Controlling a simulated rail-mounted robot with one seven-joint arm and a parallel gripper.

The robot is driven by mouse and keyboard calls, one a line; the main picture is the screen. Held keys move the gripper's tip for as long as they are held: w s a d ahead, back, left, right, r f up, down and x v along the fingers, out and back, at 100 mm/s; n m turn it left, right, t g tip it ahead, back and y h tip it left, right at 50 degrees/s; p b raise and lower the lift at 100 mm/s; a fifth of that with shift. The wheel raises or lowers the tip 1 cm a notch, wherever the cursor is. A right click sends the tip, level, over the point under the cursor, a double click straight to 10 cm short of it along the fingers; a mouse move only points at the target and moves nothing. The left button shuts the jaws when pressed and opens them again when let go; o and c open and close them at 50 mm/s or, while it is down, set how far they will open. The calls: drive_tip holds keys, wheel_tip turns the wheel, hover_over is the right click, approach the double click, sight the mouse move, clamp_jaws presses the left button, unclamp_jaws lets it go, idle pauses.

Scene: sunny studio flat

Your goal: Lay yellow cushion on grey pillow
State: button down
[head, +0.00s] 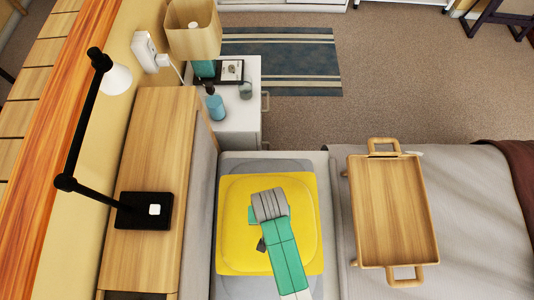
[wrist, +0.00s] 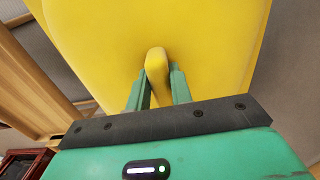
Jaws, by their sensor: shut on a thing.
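The yellow cushion (head: 236,240) is near the head of the bed, seen from above in the head view. It covers most of the grey pillow (head: 265,166), whose grey shows beyond the cushion's far and near edges. My gripper (wrist: 158,76) is shut on a pinched fold of the yellow cushion (wrist: 95,45), which fills the upper wrist view. In the head view my arm lies over the cushion's middle and hides the fingertips. I cannot tell whether the cushion touches the pillow or hangs just above it.
A wooden tray (head: 397,215) with handles lies on the bed to the right. A white nightstand (head: 238,124) with a lamp (head: 194,32), a blue bottle (head: 215,107) and a picture stands beyond the bed. A wooden headboard ledge (head: 150,250) with a black lamp base (head: 130,212) is left.

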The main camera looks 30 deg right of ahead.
drive_tip(key=shift+f+b, duration=0.5)
drive_tip(key=shift+f, duration=2.5)
drive_tip(key=c, duration=1.3)
unclamp_jaws()
drive_tip(key=shift+o, duration=0.2)
wheel_tip(320, 180, up, 12)
drive_tip(key=shift+r+p, duration=0.1)
drive_tip(key=shift+p, duration=1.05)
